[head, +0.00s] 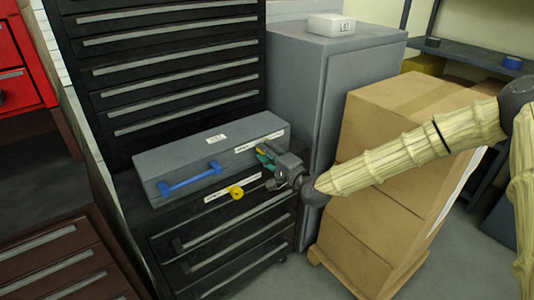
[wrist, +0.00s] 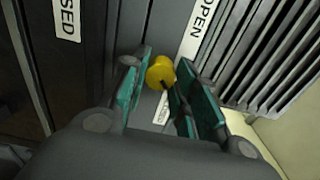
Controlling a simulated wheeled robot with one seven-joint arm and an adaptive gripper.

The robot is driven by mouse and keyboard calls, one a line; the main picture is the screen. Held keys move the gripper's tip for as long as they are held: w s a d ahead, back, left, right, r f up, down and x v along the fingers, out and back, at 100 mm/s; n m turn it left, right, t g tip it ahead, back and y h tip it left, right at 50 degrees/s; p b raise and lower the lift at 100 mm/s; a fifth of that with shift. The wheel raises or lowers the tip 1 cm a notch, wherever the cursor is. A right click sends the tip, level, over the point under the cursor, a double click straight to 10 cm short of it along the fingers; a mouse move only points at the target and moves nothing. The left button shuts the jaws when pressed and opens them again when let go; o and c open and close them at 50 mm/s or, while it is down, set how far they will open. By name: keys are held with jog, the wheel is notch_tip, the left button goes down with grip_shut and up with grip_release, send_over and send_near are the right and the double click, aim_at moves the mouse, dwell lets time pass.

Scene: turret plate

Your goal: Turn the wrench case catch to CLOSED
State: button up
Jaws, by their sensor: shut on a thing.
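The wrench case is taken to be the long grey case (head: 165,160) with a blue handle (head: 190,180), lying on a black drawer cabinet. My gripper (head: 264,156) is at the right end of the case front, beside a white label strip. In the wrist view my gripper (wrist: 160,88) has its teal-padded fingers shut on a yellow catch (wrist: 160,72). An OPEN label (wrist: 203,22) is up and right of the catch; a label ending in SED (wrist: 66,18) is up and left.
Stacked cardboard boxes (head: 375,190) stand right of the gripper, under my arm. A grey cabinet (head: 310,80) is behind; a red unit (head: 20,60) is far left.

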jog(key=o, duration=1.1)
jog(key=shift+c, duration=0.2)
jog(key=shift+d, duration=0.1)
jog(key=v, duration=1.2)
